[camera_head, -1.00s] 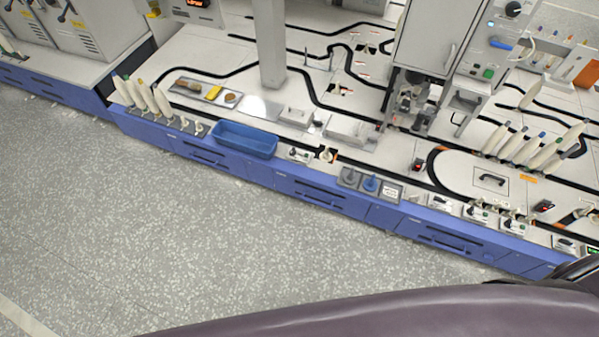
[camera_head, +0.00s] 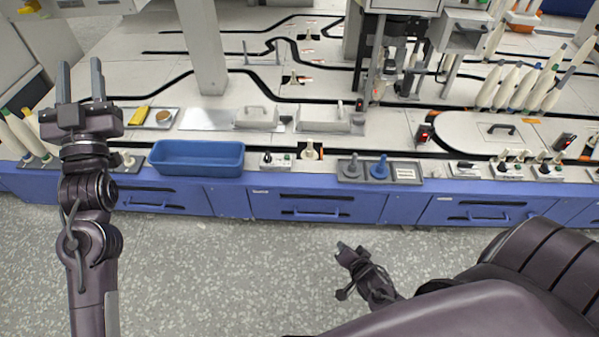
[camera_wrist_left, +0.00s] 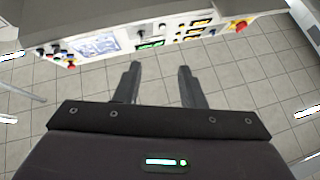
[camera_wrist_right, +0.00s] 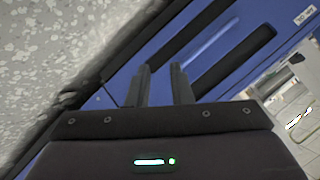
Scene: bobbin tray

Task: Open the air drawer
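Several blue drawer fronts run along the bench's front: a left one (camera_head: 189,201), a middle one (camera_head: 270,203) and a right one (camera_head: 437,213), each with a bar handle. All look shut. Their small labels are too small to read, so I cannot tell which is the air drawer. My right gripper (camera_head: 352,250) is in front of and below the middle drawer, apart from it. In the right wrist view its fingers (camera_wrist_right: 162,88) are open and empty, facing a blue drawer front with a blue handle (camera_wrist_right: 208,50). My left gripper (camera_head: 81,82) is raised at the left, open and empty.
A blue bin (camera_head: 197,158) and a grey tray with two pegs (camera_head: 407,173) sit near the bench's front edge. A grey column (camera_head: 203,50) rises from the bench. Speckled floor (camera_head: 230,270) before the drawers is clear. The left wrist view shows a control panel (camera_wrist_left: 150,45).

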